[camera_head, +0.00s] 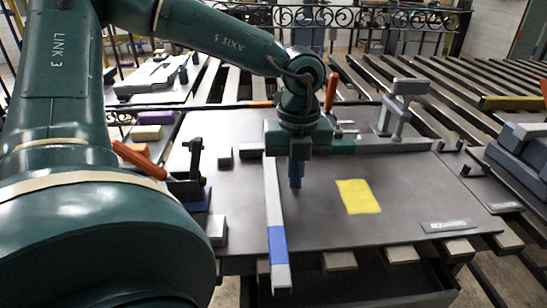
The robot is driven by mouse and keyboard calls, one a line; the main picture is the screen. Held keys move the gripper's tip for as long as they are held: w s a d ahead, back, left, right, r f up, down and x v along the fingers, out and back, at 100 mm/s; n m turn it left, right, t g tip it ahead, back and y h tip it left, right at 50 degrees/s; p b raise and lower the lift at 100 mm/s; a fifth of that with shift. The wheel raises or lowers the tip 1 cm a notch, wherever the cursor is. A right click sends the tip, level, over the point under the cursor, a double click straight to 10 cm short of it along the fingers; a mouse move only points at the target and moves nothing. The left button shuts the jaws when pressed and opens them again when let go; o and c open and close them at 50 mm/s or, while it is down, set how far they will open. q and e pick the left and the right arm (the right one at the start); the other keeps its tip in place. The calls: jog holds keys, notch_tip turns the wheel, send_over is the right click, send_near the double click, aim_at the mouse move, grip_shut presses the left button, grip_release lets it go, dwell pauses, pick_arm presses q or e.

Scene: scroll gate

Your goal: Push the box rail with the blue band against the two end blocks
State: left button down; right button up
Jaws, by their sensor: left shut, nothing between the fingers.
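The box rail (274,205) is a long grey bar running front to back on the dark plate, its near end reaching the plate's front edge. Its blue band (277,240) is near the front end. Two small grey blocks, apparently the end blocks, are left of the rail: one farther back (225,157), one nearer (217,230). A clear gap separates the rail from both. My left gripper (296,182) points down just right of the rail, with blue fingertips shut and empty. I cannot tell whether it touches the rail. My right gripper is not in view.
A teal and grey bar (380,146) crosses the plate's back, with a grey upright clamp (398,105) behind. A black toggle clamp (193,175) stands at left. A yellow patch (358,196) lies to the right on otherwise open plate.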

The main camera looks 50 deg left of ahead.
aim_at(266, 179)
pick_arm(q)
jog(key=shift+s+a, duration=0.1)
jog(key=shift+a, duration=0.05)
dwell(0.4)
jog(key=shift+s+a, duration=0.7)
jog(key=shift+s, duration=0.25)
jog(key=shift+s+a, duration=0.8)
jog(key=shift+s, duration=0.25)
jog(key=shift+s+a+p, duration=0.65)
jog(key=shift+s+a, duration=0.3)
jog(key=shift+s, duration=0.2)
jog(key=shift+w, duration=0.1)
jog(key=shift+w+d+f+b, duration=0.1)
jog(key=shift+w+d+b, duration=0.35)
jog(key=shift+b, duration=0.25)
jog(key=shift+w+d+b, duration=0.3)
jog(key=shift+w, duration=0.15)
